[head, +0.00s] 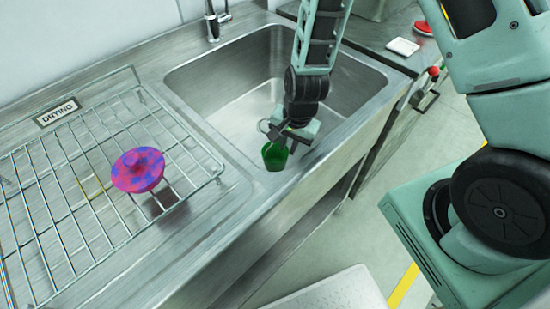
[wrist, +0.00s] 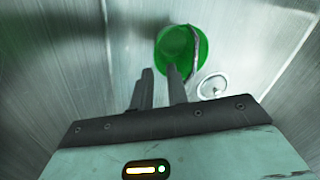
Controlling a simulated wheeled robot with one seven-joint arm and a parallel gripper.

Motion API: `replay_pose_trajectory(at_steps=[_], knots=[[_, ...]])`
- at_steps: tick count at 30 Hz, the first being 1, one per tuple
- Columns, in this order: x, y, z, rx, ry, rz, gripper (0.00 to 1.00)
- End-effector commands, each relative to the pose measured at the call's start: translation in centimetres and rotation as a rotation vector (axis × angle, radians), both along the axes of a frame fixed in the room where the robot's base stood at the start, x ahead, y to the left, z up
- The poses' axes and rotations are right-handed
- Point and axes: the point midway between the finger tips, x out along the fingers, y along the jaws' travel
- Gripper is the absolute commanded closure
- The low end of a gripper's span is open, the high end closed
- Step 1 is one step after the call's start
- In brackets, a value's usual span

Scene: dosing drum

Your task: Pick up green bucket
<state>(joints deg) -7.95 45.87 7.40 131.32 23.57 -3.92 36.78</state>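The green bucket (head: 275,156) stands in the sink near its front edge, directly below my gripper (head: 279,135). In the wrist view the bucket (wrist: 177,47) lies just beyond the fingertips, seen from above, with its round opening visible. Its thin grey handle (wrist: 194,52) runs along the right side of the rim. My gripper (wrist: 159,70) points down with a narrow gap between its two fingers and nothing visible between them. The right fingertip overlaps the bucket's lower rim in this view; I cannot tell whether it touches. The head view partly hides the bucket's top behind the gripper.
The metal sink (head: 215,82) has walls around the bucket, and its drain (wrist: 211,87) is close to the bucket. A faucet (head: 213,20) rises behind. A wire drying rack (head: 75,190) at left holds a pink and purple object (head: 138,169). The sink's left part is clear.

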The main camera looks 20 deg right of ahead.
Motion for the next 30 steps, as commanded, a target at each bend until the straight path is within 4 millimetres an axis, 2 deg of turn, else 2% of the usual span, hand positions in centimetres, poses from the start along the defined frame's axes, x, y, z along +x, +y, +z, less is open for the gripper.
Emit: replay_pose_trajectory(at_steps=[7,17,26,28,30], knots=[[0.1,0.0,-1.5,-0.001,0.002,-0.001,0.84],[0.6,0.1,-5.4,0.001,0.002,0.000,0.84],[0.7,0.1,-5.9,0.001,0.001,0.000,0.84],[0.7,0.1,-5.8,0.001,0.001,0.000,0.98],[0.7,0.1,-5.8,0.001,0.001,0.000,1.00]])
